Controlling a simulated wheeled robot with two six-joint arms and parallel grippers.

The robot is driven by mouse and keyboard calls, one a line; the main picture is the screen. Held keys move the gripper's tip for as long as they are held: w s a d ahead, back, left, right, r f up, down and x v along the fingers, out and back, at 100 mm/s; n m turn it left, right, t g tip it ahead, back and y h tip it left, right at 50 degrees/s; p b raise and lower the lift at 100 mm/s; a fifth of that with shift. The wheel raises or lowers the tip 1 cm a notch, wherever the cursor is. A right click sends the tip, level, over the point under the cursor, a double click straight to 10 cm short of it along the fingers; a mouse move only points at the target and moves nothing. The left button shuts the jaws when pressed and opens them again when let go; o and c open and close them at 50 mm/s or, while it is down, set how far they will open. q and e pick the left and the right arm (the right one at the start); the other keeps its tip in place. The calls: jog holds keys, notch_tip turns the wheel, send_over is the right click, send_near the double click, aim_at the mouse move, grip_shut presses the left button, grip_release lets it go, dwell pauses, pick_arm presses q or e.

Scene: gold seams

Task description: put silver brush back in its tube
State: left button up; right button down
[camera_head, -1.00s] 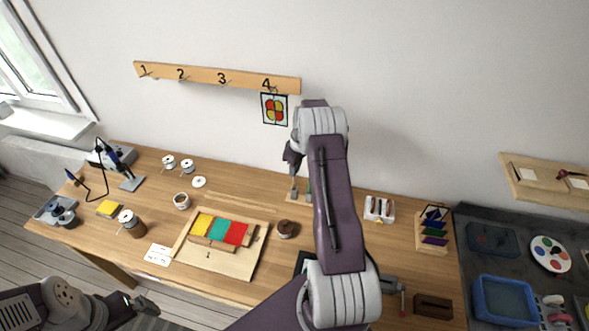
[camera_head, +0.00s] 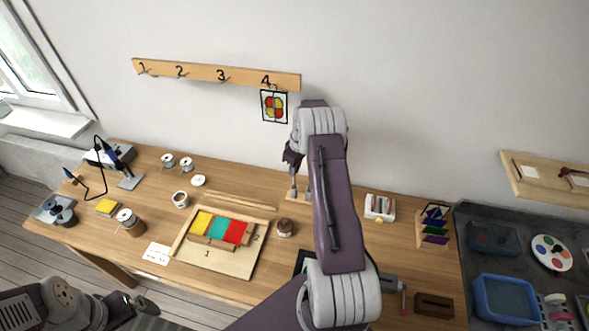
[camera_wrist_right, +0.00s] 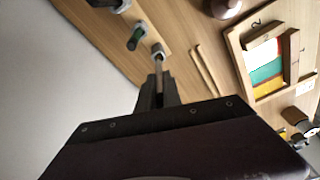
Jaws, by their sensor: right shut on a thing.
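My right gripper (camera_wrist_right: 159,96) is shut on a thin brush (camera_wrist_right: 158,70) in the right wrist view. The brush's far end meets a grey tube (camera_wrist_right: 157,50) on a wooden rack; I cannot tell how deep it is in. In the head view my right gripper (camera_head: 292,160) is above the rack (camera_head: 296,198) near the wall, partly hidden by my arm. My left gripper (camera_head: 143,304) is at the lower left, off the table; its opening is unclear.
A wooden tray (camera_head: 221,256) with yellow, teal and red pieces lies at the table's middle. A brown jar (camera_head: 286,227) is right of it. A white holder (camera_head: 379,207) stands right of my arm. A picture (camera_head: 274,106) hangs on hook 4.

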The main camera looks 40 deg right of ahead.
aim_at(294, 181)
jog(key=shift+f+b, duration=2.3)
jog(key=shift+f, duration=0.6)
dwell(0.9)
jog(key=c, duration=0.9)
grip_release()
jog(key=shift+c, duration=0.2)
jog(key=shift+r+p, duration=2.4)
jog(key=shift+r, duration=1.2)
jog(key=shift+f, duration=0.1)
